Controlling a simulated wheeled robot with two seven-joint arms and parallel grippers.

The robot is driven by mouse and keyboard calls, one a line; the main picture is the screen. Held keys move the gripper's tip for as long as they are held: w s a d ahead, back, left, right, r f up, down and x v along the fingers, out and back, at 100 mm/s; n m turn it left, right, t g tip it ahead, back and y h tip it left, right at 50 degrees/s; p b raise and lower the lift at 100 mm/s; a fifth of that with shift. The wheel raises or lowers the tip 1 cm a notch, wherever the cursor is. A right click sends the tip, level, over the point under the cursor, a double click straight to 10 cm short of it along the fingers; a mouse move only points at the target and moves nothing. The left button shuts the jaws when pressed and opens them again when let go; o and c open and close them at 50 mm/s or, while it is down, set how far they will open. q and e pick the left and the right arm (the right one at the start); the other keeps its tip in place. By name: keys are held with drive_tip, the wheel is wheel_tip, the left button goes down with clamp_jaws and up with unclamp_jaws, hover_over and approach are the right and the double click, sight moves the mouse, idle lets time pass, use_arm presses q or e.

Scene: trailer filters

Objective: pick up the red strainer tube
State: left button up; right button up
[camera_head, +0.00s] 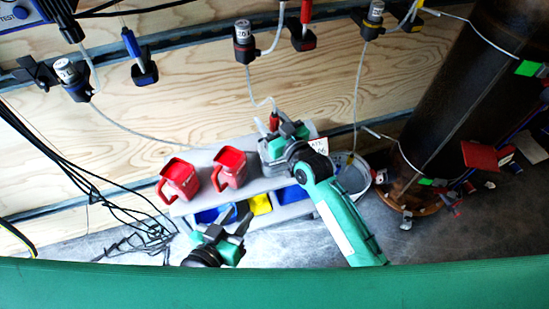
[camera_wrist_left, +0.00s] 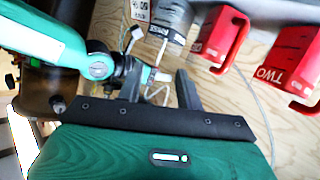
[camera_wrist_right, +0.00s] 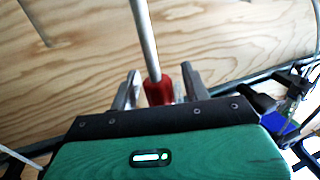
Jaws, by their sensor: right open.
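A red-ended tube (camera_wrist_right: 158,92) with a grey stem stands between the fingers of my right gripper (camera_wrist_right: 160,90) in the right wrist view; the fingers are apart. The red piece also shows in the head view (camera_head: 274,121), beside my right gripper (camera_head: 282,133) above the grey cart.
Two red open containers (camera_head: 180,178) (camera_head: 229,168) stand on the grey cart (camera_head: 204,158), with a grey bucket (camera_head: 352,174) beside it. Blue and yellow bins (camera_head: 260,204) are on the lower shelf. A dark cylinder (camera_head: 460,90) stands at right. Cables hang at left.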

clamp_jaws()
